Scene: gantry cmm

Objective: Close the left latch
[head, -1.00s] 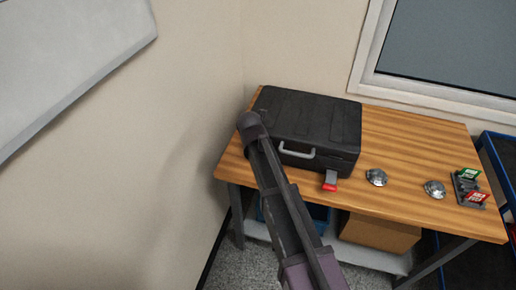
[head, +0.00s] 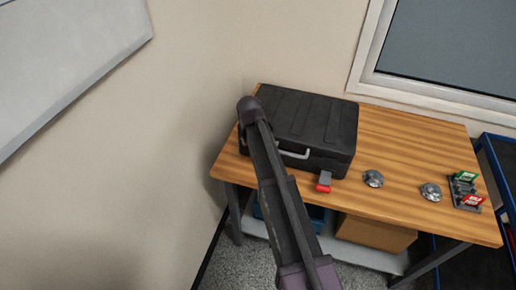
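A black case (head: 312,125) with a ribbed lid lies shut on the wooden table (head: 405,150), near the wall corner. Its pale handle (head: 294,154) is on the front side. A latch with a red tip (head: 324,187) sticks out at the front right of the case. My arm crosses in front of the case's front left part, and the left latch is hidden behind it. The end of my arm is at the case's left side; the gripper's fingers cannot be made out.
Two round silver metal parts (head: 373,178) (head: 431,192) lie on the table right of the case. A dark holder with a green card (head: 467,177) and a red card (head: 473,200) stands at the right edge. A cardboard box (head: 375,232) sits on the lower shelf. The wall is close on the left.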

